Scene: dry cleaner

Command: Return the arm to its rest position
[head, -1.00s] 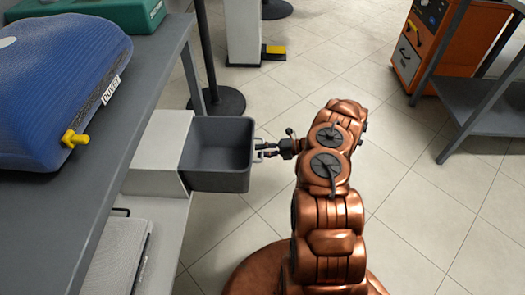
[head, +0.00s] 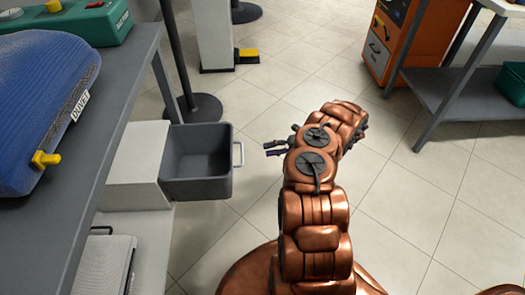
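My arm (head: 315,205) is copper-coloured and reaches forward from my base in the head view, bent at its far end. My gripper (head: 268,149) points left, its two dark fingers spread apart with nothing between them. It is in the air to the right of the grey drawer (head: 197,188), clear of the drawer's pale handle (head: 239,154). The drawer stands pulled out from a white cabinet (head: 136,165) and looks empty inside. Part of my gripper's body is hidden behind the arm.
A grey table (head: 100,150) on the left carries a blue bag labelled DUVET (head: 35,120) and a green case (head: 80,22). A dark post base (head: 192,108) stands behind the drawer. An orange cabinet (head: 385,45) and a grey shelf (head: 465,100) stand at the right. Open tiled floor surrounds my arm.

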